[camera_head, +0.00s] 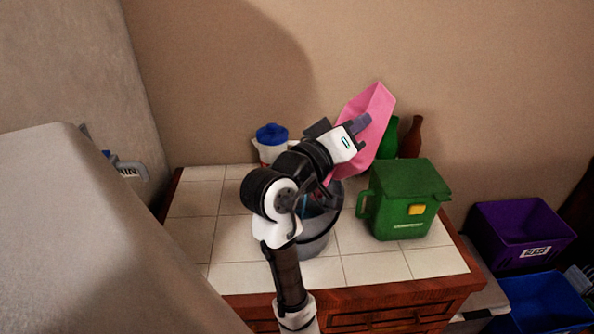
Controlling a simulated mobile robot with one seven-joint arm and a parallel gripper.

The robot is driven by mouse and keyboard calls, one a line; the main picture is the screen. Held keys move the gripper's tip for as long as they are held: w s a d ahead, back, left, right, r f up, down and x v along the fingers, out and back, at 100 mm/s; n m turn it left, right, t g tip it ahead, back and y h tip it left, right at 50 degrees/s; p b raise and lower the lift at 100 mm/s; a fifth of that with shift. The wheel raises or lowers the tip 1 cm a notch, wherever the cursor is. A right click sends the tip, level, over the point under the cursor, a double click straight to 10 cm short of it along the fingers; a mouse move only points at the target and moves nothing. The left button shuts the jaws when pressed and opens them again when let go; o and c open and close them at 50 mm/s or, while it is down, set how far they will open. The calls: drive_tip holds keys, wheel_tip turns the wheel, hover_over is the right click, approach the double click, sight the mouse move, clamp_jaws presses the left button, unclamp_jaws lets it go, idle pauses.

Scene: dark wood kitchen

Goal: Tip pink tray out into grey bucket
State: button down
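The pink tray (376,104) is up in the air above the tiled counter, tilted steeply with its lower end down toward the grey bucket. My gripper (358,124) is at the tray's near side and holds it; the fingertips are partly hidden, and the tray has no other support in view. The grey bucket (314,244) stands on the counter below, mostly behind my arm. Its dark opening shows to the right of the arm, with something bluish in it that I cannot make out. I cannot see whether anything is in the tray.
A green lidded caddy (402,206) stands close to the right of the bucket. A white container with a blue lid (271,143) and green and brown bottles (412,138) stand at the back. Purple (520,233) and blue (545,303) crates are at right. The counter's left is clear.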

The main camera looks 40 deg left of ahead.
drive_tip(key=shift+s+a+r, duration=0.1)
drive_tip(key=shift+a, duration=0.05)
drive_tip(key=shift+s+a+r+n+t, duration=0.35)
drive_tip(key=shift+a+n+t, duration=0.1)
drive_tip(key=shift+n, duration=0.25)
drive_tip(key=shift+y, duration=0.4)
